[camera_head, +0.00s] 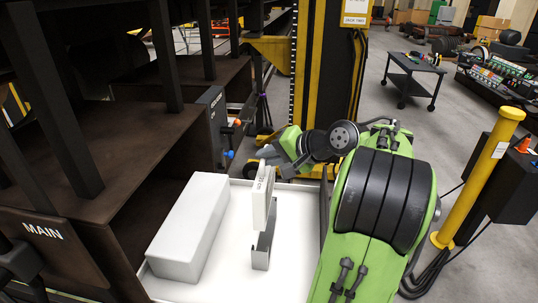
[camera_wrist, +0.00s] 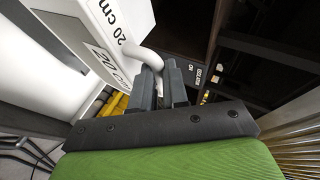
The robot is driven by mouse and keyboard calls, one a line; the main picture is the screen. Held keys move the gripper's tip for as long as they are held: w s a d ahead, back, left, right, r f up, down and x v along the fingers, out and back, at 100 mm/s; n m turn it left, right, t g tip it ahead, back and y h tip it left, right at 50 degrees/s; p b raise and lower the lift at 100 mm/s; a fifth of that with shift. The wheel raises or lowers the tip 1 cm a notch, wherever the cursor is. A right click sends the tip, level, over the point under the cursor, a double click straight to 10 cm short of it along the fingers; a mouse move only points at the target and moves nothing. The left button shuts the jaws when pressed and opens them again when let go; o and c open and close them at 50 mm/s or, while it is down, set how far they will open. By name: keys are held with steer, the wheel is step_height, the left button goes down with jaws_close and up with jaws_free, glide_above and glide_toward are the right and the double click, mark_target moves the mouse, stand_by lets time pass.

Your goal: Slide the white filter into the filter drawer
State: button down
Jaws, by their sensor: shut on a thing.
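The white filter (camera_head: 259,212) is a thin upright white block with a printed label, near the middle of the head view. In the wrist view the white filter (camera_wrist: 125,18) fills the upper left, with "20 cm" labels and a curved white handle (camera_wrist: 146,57). My gripper (camera_head: 268,160) is at the filter's top; in the wrist view its dark fingers (camera_wrist: 160,82) are shut on the handle. A grey upright holder (camera_head: 261,257) stands just below and behind the filter. I cannot tell whether the filter rests in it. I cannot identify the filter drawer for sure.
A long white box (camera_head: 190,225) lies on the white tray (camera_head: 290,275), left of the filter. A brown railcar frame (camera_head: 110,185) with a "MAIN" label borders the tray on the left. A yellow post (camera_head: 482,170) stands right; a black cart (camera_head: 412,75) is farther back.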

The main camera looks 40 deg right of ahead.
steer(key=b, duration=0.5)
glide_above(269, 204)
steer(key=shift+w+d+f, duration=0.15)
steer(key=shift+f, duration=1.35)
steer(key=shift+w+d+f, duration=0.1)
steer(key=shift+w+f, duration=0.05)
steer(key=shift+f, duration=1.35)
steer(key=shift+r, duration=0.1)
steer(key=shift+r+p, duration=0.1)
steer(key=shift+p, duration=0.4)
steer(key=shift+p, duration=0.4)
steer(key=shift+f+b, duration=3.6)
steer(key=shift+f, duration=1.25)
steer(key=c, duration=1.1)
jaws_free()
steer(key=shift+o, duration=0.2)
steer(key=p+v, duration=0.6)
steer(key=v, duration=1)
